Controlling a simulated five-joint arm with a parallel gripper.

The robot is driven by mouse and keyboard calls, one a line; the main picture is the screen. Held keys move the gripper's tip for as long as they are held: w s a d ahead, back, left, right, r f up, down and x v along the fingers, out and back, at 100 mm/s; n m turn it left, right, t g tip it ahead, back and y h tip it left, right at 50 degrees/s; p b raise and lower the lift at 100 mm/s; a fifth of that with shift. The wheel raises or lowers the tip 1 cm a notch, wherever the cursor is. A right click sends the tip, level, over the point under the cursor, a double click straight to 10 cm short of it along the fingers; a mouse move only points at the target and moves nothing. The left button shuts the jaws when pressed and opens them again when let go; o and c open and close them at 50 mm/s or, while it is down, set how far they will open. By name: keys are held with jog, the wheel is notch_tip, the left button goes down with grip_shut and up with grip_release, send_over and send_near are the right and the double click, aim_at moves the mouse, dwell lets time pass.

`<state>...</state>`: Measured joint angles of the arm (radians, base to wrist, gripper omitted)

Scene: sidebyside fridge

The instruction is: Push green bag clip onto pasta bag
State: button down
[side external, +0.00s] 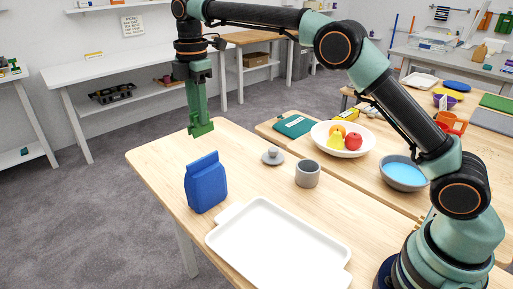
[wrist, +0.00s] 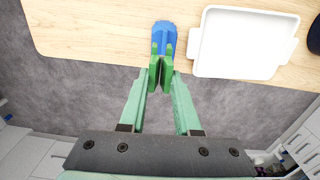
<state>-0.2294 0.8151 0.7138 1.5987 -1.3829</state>
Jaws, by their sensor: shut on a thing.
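The pasta bag (side external: 206,183) is a blue upright pack with a folded top, standing near the left edge of the wooden table. It also shows in the wrist view (wrist: 164,34), just beyond the fingertips. My gripper (side external: 199,118) points down, higher than the bag and apart from it in the side view. In the wrist view my gripper (wrist: 160,76) is shut on the green bag clip (wrist: 154,67). The clip also shows in the side view (side external: 201,130) as a green piece at the fingertips. The fingers partly hide it, and their greens are similar.
A white tray (side external: 238,239) lies in front of the bag. A grey cup (side external: 307,174) and a grey lidded item (side external: 272,156) stand to its right. A fruit bowl (side external: 318,140) and a blue-filled bowl (side external: 404,172) are farther right.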

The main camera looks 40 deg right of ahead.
aim_at(197, 127)
jog(key=shift+s+a+r, duration=0.1)
jog(key=shift+s+a, duration=0.25)
jog(key=shift+a, duration=0.1)
jog(key=shift+f, duration=2.9)
jog(key=shift+f, duration=1.75)
dwell(0.6)
jog(key=c, duration=0.5)
grip_release()
jog(key=shift+c, duration=0.2)
notch_tip(197, 127, up, 12)
jog(key=shift+r, duration=0.1)
